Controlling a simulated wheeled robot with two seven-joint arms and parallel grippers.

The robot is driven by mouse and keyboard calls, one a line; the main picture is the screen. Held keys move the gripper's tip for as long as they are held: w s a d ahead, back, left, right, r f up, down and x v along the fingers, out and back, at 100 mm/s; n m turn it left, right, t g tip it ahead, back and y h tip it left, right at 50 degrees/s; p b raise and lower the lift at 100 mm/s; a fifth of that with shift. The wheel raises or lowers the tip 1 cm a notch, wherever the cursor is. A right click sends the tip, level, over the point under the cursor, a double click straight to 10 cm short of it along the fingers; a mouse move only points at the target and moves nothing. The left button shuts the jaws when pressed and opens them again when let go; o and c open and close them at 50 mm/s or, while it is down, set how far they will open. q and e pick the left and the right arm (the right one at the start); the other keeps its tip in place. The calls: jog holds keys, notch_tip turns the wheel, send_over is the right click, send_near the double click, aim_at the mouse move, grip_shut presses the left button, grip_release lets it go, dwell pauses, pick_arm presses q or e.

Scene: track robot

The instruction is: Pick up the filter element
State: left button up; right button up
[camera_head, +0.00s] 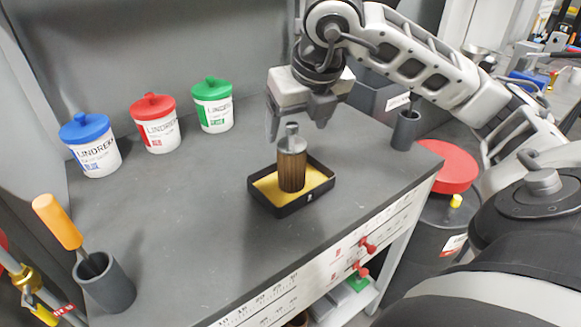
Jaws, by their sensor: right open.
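The filter element (292,172) is a brown ribbed cylinder with a grey metal cap and a narrow neck. It stands upright in a shallow black tray (323,184) with a yellow bottom, on the grey workbench. My right gripper (298,132) hangs above it, pointing down. Its fingers are apart, with the cap's neck in line between or just behind them; I cannot tell which. The gripper holds nothing. My left gripper is not in view.
Blue (90,143), red (156,122) and green-lidded (212,104) tubs stand along the back. A dark cup (105,284) with an orange-handled tool (58,222) is at front left. Another dark cup (405,131) and a grey bin (372,92) stand right.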

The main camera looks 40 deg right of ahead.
aim_at(294, 141)
jog(key=x, duration=0.7)
jog(key=shift+w+d+f, duration=0.1)
jog(key=shift+f, duration=0.25)
jog(key=c, duration=1.1)
jog(key=shift+r, duration=0.1)
